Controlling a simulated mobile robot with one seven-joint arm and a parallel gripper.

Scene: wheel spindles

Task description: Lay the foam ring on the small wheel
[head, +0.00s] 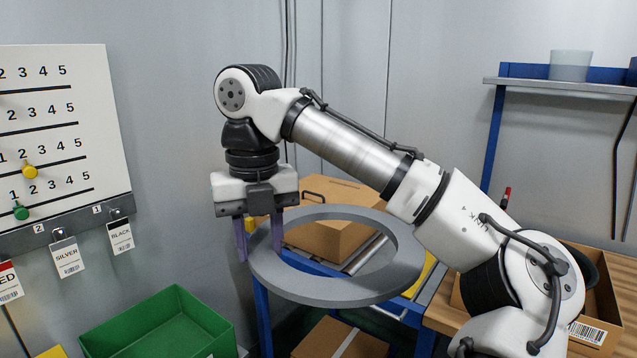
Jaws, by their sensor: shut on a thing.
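A large flat grey ring, the foam ring (335,291), hangs in the air near the middle of the head view, about level. My gripper (259,246) points down at the ring's left side, with one purple finger on either side of its rim. It is shut on that rim. No small wheel or spindle can be made out in this view.
A cardboard box (332,235) stands on a blue-framed roller conveyor behind and below the ring. A green bin (160,328) is at lower left. A white numbered board (60,130) with yellow and green knobs is on the left wall. A wooden bench (447,312) with an open carton is at right.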

